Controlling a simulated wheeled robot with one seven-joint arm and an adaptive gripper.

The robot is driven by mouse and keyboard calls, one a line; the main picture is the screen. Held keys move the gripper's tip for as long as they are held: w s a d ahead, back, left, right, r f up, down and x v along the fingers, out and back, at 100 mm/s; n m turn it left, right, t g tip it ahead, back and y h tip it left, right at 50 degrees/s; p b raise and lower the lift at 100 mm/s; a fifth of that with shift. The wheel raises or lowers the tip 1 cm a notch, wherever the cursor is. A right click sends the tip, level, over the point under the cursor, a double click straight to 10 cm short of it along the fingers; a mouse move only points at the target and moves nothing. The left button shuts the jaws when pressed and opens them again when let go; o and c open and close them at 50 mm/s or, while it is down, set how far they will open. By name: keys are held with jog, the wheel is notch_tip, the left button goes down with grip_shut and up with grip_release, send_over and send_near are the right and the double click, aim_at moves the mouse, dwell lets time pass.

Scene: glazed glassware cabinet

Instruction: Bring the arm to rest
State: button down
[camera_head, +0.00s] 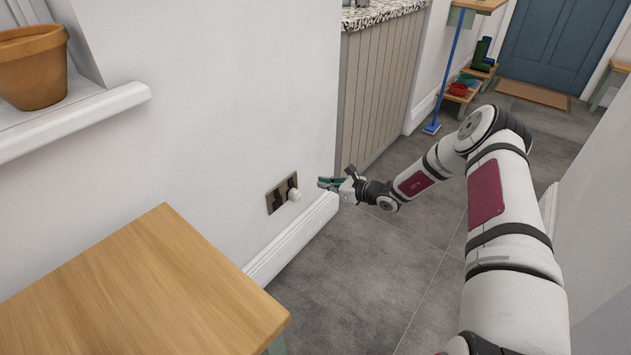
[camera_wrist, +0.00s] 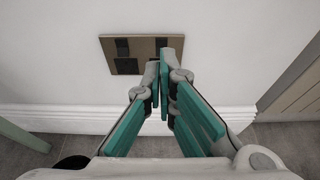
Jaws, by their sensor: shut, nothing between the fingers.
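My arm stretches out from the lower right of the head view, bent at the elbow, toward the white wall. My gripper (camera_head: 322,183) is at its end, low over the floor beside the wall, shut and empty. In the wrist view my gripper (camera_wrist: 161,78) shows its green-lined fingers brought together, with the tips overlapping the lower right part of a brass wall socket plate.
A wooden table (camera_head: 140,295) stands at the lower left. A terracotta pot (camera_head: 33,66) sits on the sill above it. A skirting board (camera_head: 295,240) runs below the socket. A panelled counter (camera_head: 380,85) stands beyond the gripper. Grey floor (camera_head: 365,285) lies clear below the arm.

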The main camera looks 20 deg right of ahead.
jog(key=shift+s+d+r, duration=0.15)
jog(key=shift+s+d, duration=0.05)
jog(key=shift+s, duration=0.1)
